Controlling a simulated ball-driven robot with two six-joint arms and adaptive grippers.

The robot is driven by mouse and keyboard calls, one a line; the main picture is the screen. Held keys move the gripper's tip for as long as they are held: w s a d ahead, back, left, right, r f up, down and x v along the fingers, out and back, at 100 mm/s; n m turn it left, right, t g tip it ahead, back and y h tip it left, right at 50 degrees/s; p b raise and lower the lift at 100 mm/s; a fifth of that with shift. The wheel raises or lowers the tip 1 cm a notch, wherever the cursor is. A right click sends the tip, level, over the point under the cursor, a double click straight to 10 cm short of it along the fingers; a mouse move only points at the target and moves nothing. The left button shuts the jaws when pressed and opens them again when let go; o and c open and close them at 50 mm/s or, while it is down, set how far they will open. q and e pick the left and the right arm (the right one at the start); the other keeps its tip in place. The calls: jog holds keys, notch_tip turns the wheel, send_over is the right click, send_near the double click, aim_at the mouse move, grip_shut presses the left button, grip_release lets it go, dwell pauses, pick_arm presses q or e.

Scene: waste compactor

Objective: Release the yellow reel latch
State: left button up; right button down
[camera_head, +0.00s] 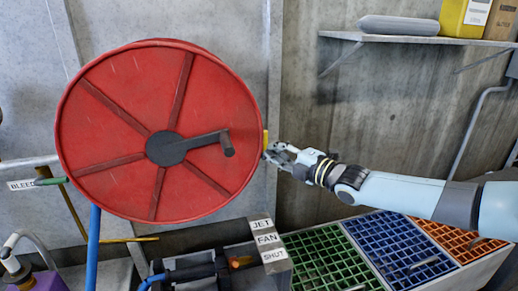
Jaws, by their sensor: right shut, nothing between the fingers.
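A large red hose reel (110,110) with a dark hub and crank handle (200,140) fills the left half of the head view. The yellow reel latch (265,139) is a small upright strip at the reel's right rim. My right gripper (270,152) reaches in from the right, shut and empty. Its fingertips are at the latch's lower end; I cannot tell whether they touch it. They hide part of what lies behind them. My left gripper is not in view.
Below my right arm are green (325,262), blue (400,248) and orange (455,240) grated bins. A block labelled JET, FAN, SHUT (268,238) stands below the reel. A shelf (420,40) hangs at the upper right. A BLEED lever (50,181) is at the left.

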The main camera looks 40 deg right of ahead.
jog(key=w+b, duration=0.2)
jog(key=w, duration=0.4)
jog(key=shift+s+d+r+m+t, duration=0.1)
jog(key=shift+s+d+m+t, duration=0.2)
jog(key=shift+m, duration=0.5)
jog(key=s+d+f+m+t+h+b, duration=0.2)
jog(key=d+m+h, duration=0.4)
jog(key=m, duration=1)
jog(key=shift+s+f+t+h+b, duration=0.15)
jog(key=shift+s+t+h+b, duration=0.4)
jog(key=shift+t+h+b, duration=0.65)
jog(key=shift+m, duration=0.3)
